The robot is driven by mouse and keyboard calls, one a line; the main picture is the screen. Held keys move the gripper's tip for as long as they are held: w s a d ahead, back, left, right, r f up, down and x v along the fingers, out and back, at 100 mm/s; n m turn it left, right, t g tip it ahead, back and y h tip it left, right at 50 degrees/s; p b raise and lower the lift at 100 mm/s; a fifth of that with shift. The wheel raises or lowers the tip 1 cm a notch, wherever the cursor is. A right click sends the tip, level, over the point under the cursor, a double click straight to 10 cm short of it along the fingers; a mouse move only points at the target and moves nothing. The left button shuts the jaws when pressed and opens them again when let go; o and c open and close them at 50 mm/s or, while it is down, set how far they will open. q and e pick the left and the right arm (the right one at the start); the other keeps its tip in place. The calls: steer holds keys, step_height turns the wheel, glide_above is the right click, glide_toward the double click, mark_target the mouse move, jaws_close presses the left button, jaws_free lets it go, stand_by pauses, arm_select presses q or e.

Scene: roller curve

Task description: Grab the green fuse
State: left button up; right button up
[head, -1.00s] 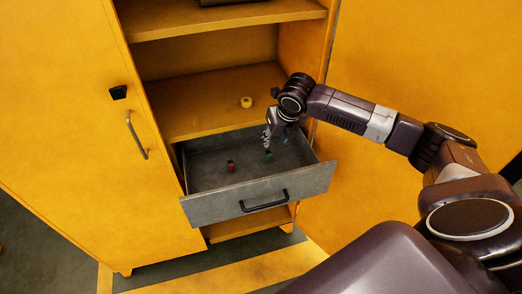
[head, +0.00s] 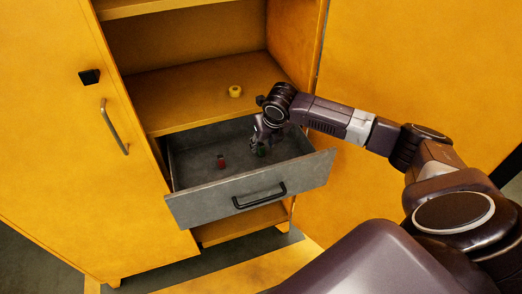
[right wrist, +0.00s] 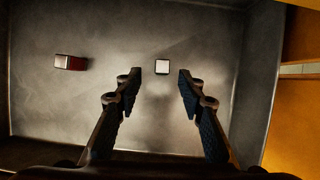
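The green fuse (head: 262,151) stands in the open grey drawer (head: 215,197), partly hidden by my right gripper (head: 258,143) in the head view. In the right wrist view, a small block with a pale top (right wrist: 162,66), which appears to be this fuse, shows just beyond the fingertips, lined up with the gap between them. My right gripper (right wrist: 160,72) is open, with nothing between its fingers. It reaches down into the drawer from the right. My left gripper is out of view.
A yellow roll-like object (head: 235,91) lies on the yellow shelf (head: 190,105) above. The drawer walls and the cabinet's right door (head: 410,70) bound the space.

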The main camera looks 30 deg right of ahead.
mark_target(262, 146)
steer(key=shift+p+x, duration=0.45)
steer(key=shift+x, duration=2.25)
steer(key=shift+w+d+r, duration=0.1)
steer(key=shift+w+d, duration=0.05)
jaws_close()
